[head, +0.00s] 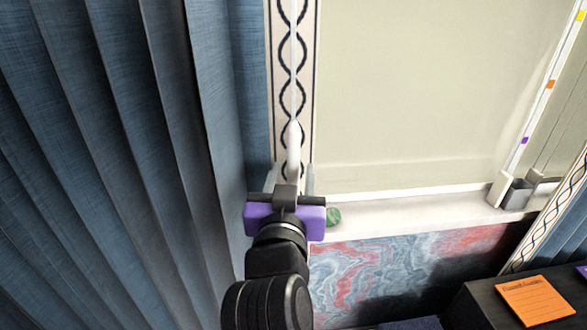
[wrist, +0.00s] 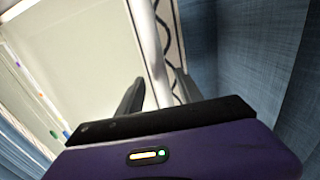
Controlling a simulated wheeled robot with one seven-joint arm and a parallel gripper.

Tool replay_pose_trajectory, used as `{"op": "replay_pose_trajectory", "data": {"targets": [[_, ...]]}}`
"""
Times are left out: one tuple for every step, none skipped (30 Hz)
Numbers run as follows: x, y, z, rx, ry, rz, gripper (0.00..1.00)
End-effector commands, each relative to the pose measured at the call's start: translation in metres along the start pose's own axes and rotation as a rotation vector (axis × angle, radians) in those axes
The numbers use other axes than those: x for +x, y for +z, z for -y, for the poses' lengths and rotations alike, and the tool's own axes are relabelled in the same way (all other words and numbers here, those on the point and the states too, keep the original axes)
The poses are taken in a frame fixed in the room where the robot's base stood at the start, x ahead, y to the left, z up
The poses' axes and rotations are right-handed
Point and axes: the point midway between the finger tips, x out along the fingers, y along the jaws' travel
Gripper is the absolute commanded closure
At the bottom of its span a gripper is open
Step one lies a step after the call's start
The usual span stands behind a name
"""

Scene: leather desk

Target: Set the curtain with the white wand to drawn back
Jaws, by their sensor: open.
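The white wand (head: 293,150) hangs upright in front of the patterned edge band of the blue curtain (head: 110,130) at the left. The curtain hangs in folds beside the window. My gripper (head: 295,178), with a purple body, is at the wand's thicker lower part. Its fingers are open, one on each side of the wand. The wrist view also shows the wand (wrist: 148,45) running down between the two dark fingers (wrist: 160,92). Whether either finger touches the wand cannot be told. The wand's bottom end is hidden by my gripper.
A cream blind (head: 415,100) covers the window, above a white sill (head: 420,215). A green round thing (head: 333,216) lies on the sill near my gripper. Another blue curtain with a patterned edge (head: 545,225) is at the right. An orange note (head: 536,300) lies on a dark surface.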

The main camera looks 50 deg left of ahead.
Motion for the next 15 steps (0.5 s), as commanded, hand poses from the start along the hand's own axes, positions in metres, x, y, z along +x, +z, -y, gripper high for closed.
{"op": "replay_pose_trajectory", "data": {"targets": [[-0.009, 0.002, 0.000, 0.001, -0.001, -0.001, 0.57], [-0.014, 0.002, 0.000, 0.001, -0.001, 0.000, 0.57], [-0.020, 0.002, 0.001, 0.001, -0.001, 0.000, 0.57], [-0.024, 0.002, 0.001, 0.001, -0.001, -0.001, 0.57], [-0.028, 0.002, 0.001, 0.001, -0.001, 0.000, 0.57], [-0.032, 0.002, 0.001, 0.001, -0.001, -0.001, 0.57], [-0.035, 0.002, 0.001, 0.000, -0.001, -0.001, 0.57], [-0.038, 0.002, 0.001, 0.000, -0.001, 0.000, 0.57], [-0.041, 0.001, 0.001, 0.000, -0.001, 0.000, 0.57], [-0.043, 0.001, 0.001, 0.000, -0.001, 0.000, 0.57], [-0.044, 0.001, 0.001, -0.001, -0.001, 0.001, 0.57], [-0.045, 0.001, 0.001, -0.001, -0.001, 0.001, 0.57], [-0.045, 0.001, 0.001, -0.001, -0.001, 0.001, 0.57], [-0.045, 0.001, 0.001, -0.001, -0.001, 0.001, 0.57], [-0.046, 0.000, 0.001, -0.001, -0.001, 0.001, 0.57]]}}
